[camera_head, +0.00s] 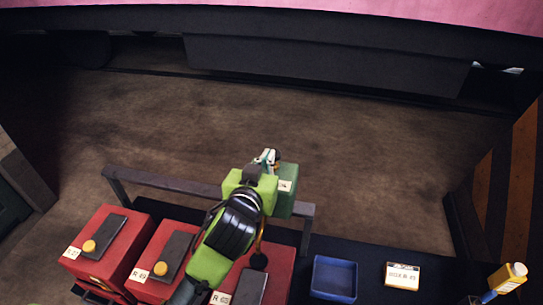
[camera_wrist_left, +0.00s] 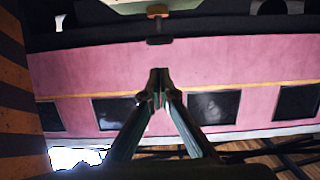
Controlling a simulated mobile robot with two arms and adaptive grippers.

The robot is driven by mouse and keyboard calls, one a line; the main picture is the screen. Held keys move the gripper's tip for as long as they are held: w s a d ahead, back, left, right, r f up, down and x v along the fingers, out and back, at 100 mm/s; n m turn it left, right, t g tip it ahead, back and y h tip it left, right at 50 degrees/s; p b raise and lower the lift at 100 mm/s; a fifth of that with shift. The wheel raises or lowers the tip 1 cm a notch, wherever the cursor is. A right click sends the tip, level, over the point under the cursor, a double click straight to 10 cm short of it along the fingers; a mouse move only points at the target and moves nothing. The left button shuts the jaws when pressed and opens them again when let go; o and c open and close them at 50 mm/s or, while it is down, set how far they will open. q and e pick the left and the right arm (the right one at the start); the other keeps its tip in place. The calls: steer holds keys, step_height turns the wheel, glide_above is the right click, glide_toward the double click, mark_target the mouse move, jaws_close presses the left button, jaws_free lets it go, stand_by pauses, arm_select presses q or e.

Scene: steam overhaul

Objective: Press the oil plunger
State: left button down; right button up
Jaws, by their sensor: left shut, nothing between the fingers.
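The green oil box (camera_head: 287,188) stands at the rail, partly hidden behind my left arm in the head view. In the wrist view, which looks upside down, a brass collar (camera_wrist_left: 157,12) and a dark knob (camera_wrist_left: 160,41) stick out from a pale plate at the top edge; this looks like the plunger. My left gripper (camera_head: 268,157) is shut and empty; its tips also show in the wrist view (camera_wrist_left: 158,78), apart from the knob in the picture. Contact cannot be told. My right gripper is not seen.
Red boxes (camera_head: 104,243) with yellow knobs stand at the lower left. A grey rail (camera_head: 165,182) runs behind. A pink carriage (camera_wrist_left: 100,75) is beyond.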

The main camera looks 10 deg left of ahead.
arm_select(q)
steer(key=b+v, duration=0.1)
steer(key=v, duration=0.4)
steer(key=shift+a, duration=0.1)
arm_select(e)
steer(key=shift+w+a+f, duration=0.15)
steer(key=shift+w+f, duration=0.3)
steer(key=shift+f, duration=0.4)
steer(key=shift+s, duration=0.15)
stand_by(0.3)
arm_select(q)
steer(key=shift+s, duration=0.1)
